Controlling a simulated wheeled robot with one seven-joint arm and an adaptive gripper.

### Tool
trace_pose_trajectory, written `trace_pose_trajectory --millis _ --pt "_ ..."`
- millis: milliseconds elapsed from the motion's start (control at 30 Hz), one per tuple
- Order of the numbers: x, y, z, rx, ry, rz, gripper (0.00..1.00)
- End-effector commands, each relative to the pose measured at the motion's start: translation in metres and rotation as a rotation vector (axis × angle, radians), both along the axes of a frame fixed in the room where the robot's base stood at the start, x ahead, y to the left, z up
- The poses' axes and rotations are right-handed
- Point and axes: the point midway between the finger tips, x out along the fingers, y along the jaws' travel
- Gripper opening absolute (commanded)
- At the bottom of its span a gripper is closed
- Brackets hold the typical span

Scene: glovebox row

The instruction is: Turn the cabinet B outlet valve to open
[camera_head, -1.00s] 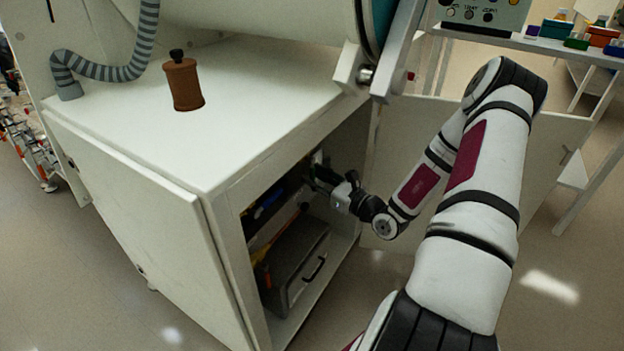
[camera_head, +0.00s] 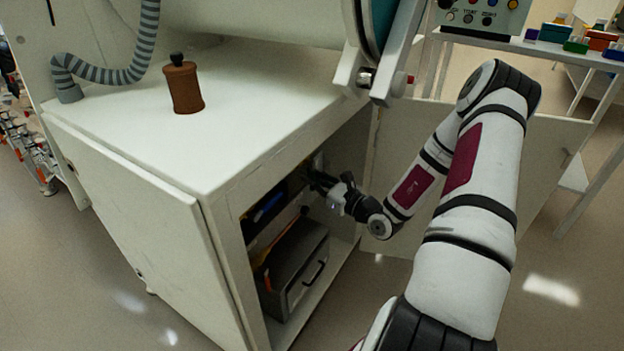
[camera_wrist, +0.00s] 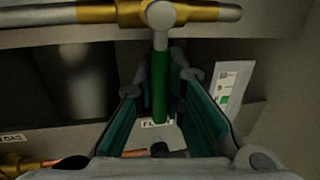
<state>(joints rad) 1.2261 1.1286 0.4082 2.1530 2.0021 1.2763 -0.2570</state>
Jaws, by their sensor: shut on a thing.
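In the wrist view a brass-coloured pipe (camera_wrist: 205,12) runs across the top, with a round grey valve hub (camera_wrist: 161,14) at its middle. A green valve handle (camera_wrist: 160,85) hangs from the hub, pointing down across the pipe. My gripper (camera_wrist: 168,90) has its two fingers on either side of the green handle and is shut on it. In the head view my gripper (camera_head: 318,182) is inside the open cabinet, near its upper right inner wall. The valve itself is hidden there by the gripper and shadow. I cannot read which cabinet this is.
A grey toolbox (camera_head: 297,265) sits on the cabinet floor below my gripper. The open cabinet door (camera_head: 540,150) stands behind my arm. A brown bottle (camera_head: 183,88) stands on the cabinet top. A white label (camera_wrist: 232,85) is right of the handle.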

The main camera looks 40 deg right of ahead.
Motion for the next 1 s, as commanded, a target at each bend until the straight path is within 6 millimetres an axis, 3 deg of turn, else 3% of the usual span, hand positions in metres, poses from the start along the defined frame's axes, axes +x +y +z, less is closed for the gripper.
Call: trace_pose_trajectory --millis 700,1000 --pt "0.007 -0.019 0.004 -0.389 -0.141 0.001 0.0" --pt "0.008 -0.023 0.006 -0.475 -0.172 0.001 0.0"
